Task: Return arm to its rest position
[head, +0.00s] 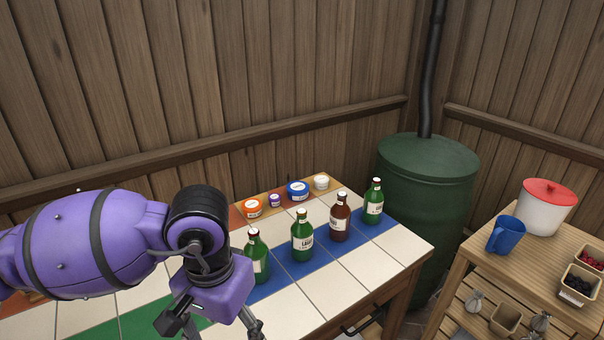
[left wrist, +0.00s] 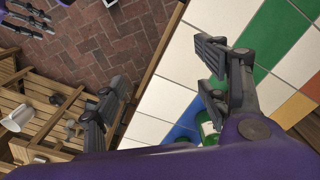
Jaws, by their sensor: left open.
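My left arm comes in from the left over the tiled table (head: 312,318). My left gripper (head: 215,326) points down, partly cut off by the bottom edge. In the left wrist view, its two fingers (left wrist: 157,90) are spread wide with nothing between them. The nearest green bottle (head: 258,265) stands upright just right of the wrist, partly hidden by it; a green bottle also shows beside one finger in the left wrist view (left wrist: 208,130). Dark fingers at the top left of the left wrist view look like my right gripper (left wrist: 28,18), cut off by the edge.
A green bottle (head: 302,242), a brown bottle (head: 339,222) and another green bottle (head: 374,207) stand along the blue strip. Small tubs, one orange (head: 252,208), stand behind. A green barrel (head: 425,200) and a wooden side table (head: 462,283) with a blue mug (head: 506,235) are right.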

